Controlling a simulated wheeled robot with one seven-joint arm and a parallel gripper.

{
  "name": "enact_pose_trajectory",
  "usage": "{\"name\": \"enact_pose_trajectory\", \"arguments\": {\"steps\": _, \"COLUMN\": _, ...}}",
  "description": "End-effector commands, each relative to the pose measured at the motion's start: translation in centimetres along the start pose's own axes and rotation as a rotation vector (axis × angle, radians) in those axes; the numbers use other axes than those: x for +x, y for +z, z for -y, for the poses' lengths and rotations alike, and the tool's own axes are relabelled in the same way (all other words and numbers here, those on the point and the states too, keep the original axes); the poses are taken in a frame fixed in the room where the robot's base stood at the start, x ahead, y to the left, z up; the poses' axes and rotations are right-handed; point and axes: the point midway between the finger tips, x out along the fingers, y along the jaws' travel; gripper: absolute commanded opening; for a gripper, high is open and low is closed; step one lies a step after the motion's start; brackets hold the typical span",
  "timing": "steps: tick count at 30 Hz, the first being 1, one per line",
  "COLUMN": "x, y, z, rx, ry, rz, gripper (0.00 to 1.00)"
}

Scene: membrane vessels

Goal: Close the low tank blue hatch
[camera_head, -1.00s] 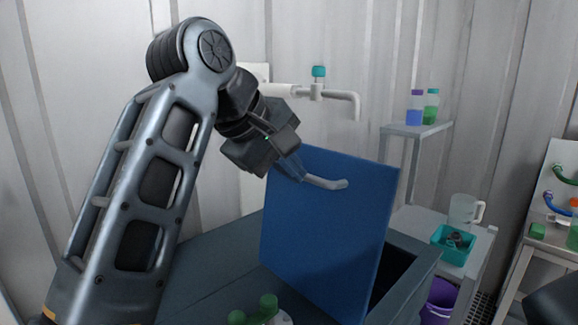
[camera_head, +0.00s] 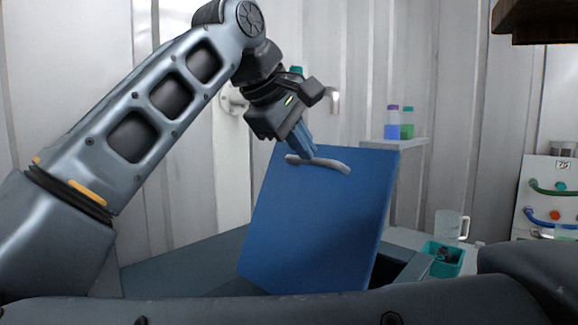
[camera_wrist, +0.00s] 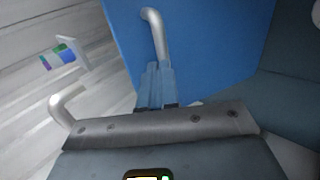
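The blue hatch (camera_head: 318,225) stands raised and tilted on the dark grey low tank (camera_head: 215,255). A dark part of the tank's opening shows behind its right edge. A grey curved handle (camera_head: 335,166) sits near the hatch's upper edge. My gripper (camera_head: 308,152) is at the handle's left part, its blue fingers close together and apparently shut on the bar. In the wrist view, the fingers (camera_wrist: 155,85) meet the handle (camera_wrist: 156,35) in front of the blue panel; the exact contact is partly hidden.
A shelf (camera_head: 408,141) with two small bottles stands behind the hatch. A teal bin (camera_head: 443,262) and a clear jug (camera_head: 450,225) are to the right. A panel with coloured hoses (camera_head: 545,195) is at far right. A wall pipe (camera_head: 333,98) is behind my gripper.

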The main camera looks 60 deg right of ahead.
Motion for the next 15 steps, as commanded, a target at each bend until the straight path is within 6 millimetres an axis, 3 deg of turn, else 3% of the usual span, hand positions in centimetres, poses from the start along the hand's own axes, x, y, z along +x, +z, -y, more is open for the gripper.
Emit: {"name": "enact_pose_trajectory", "arguments": {"steps": 15, "x": 7.1, "y": 0.0, "z": -3.8, "rx": 0.003, "ry": -0.002, "rz": 0.000, "gripper": 0.00}}
